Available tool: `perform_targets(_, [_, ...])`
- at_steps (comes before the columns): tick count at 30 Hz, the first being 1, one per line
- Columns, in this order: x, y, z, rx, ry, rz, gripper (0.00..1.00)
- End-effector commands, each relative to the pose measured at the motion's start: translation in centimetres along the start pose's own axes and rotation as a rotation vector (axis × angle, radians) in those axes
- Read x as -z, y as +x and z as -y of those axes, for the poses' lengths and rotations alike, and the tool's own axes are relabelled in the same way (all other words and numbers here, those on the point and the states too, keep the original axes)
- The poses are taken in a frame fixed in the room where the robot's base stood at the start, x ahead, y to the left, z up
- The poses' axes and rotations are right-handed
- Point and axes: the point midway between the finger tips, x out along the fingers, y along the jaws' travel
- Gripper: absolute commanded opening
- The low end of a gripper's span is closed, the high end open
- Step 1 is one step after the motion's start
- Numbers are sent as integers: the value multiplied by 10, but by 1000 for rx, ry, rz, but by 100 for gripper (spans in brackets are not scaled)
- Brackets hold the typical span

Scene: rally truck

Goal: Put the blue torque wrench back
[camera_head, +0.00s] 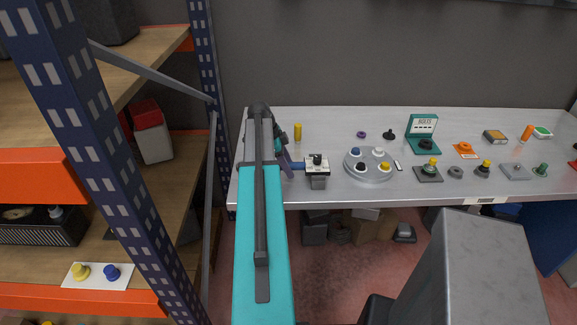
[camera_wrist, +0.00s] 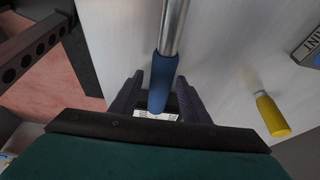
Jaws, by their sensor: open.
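The blue torque wrench shows in the wrist view with its blue handle (camera_wrist: 164,78) and a silver shaft (camera_wrist: 174,25) running up out of the picture. The handle lies between the two dark fingers of my gripper (camera_wrist: 159,76), which are open and spaced apart on either side of it. In the head view, my gripper (camera_head: 285,161) is over the left end of the bench, and a bit of blue handle (camera_head: 297,166) shows just right of it. My arm hides much of that spot, and I cannot see the wrench's far end.
A black and white block with a knob (camera_head: 317,166) stands at the bench's front edge. A yellow cylinder (camera_head: 297,132) stands behind it. A round tray (camera_head: 369,178) with several coloured knobs is farther right. A shelf rack's blue upright (camera_head: 95,150) is close on the left.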

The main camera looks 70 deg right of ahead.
Motion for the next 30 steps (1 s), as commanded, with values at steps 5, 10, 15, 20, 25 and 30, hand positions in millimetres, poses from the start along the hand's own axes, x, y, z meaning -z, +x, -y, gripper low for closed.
perform_targets(5, [-2,1,0,1,0,-1,42])
perform_targets(10, [-2,-12,1,3,0,-1,42])
perform_targets(15, [-2,-28,2,3,0,-1,42])
perform_targets(20, [-2,-43,4,3,1,-1,42])
perform_targets(25, [-1,-65,5,3,0,-1,42])
perform_targets(30, [-1,-87,5,3,0,-1,42])
